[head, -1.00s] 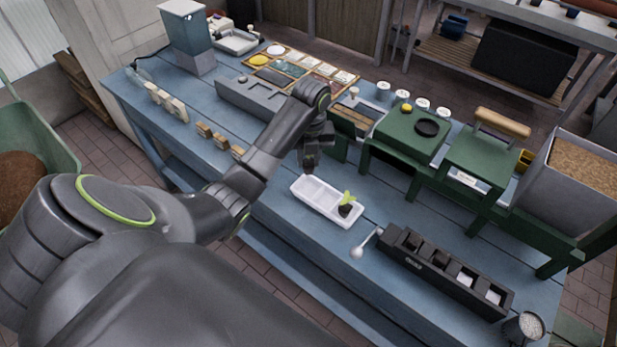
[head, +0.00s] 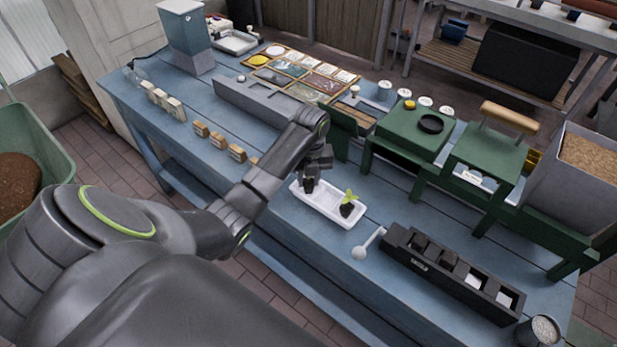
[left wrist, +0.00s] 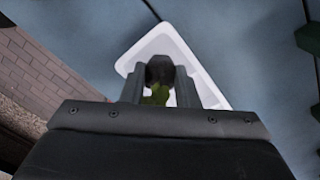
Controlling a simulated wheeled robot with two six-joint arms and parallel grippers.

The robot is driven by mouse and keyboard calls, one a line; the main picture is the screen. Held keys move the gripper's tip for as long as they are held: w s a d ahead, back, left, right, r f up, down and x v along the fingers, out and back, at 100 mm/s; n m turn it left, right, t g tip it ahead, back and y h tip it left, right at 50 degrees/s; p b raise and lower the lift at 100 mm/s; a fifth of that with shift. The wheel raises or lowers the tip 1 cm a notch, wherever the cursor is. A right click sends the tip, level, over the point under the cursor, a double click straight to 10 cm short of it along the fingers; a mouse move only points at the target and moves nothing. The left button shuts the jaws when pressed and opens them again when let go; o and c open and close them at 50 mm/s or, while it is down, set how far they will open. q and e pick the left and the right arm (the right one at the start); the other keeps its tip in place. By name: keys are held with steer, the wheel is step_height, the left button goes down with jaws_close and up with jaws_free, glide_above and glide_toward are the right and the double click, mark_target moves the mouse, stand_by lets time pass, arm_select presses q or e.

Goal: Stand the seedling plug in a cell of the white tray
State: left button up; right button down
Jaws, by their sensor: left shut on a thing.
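The white tray (head: 322,211) lies on the blue bench, and part of it shows in the left wrist view (left wrist: 207,93). A seedling with bright green leaves (head: 348,203) and a dark plug stands in its right end. My left gripper (head: 315,168) is over the tray's left end. In the left wrist view my left gripper (left wrist: 160,88) is shut on a dark seedling plug (left wrist: 160,68) with green leaves between the fingers. The held plug (head: 309,185) is low at the left cell. I cannot tell whether it touches the cell floor. My right gripper is not in view.
A white scoop (head: 366,245) and a black divided box (head: 452,270) lie right of the tray. Green stands (head: 405,140) are behind it. Small wooden blocks (head: 218,140) sit to the left. Bare bench lies between tray and stands.

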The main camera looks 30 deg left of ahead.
mark_target(309, 181)
arm_select(q)
steer(key=shift+f, duration=0.15)
steer(key=o, duration=0.7)
steer(key=shift+r, duration=0.45)
step_height(309, 181, up, 5)
steer(key=shift+r+p, duration=0.15)
steer(key=shift+p, duration=0.5)
step_height(309, 181, up, 6)
steer(key=p, duration=0.6)
steer(key=shift+w+d, duration=0.1)
steer(key=shift+d, duration=0.05)
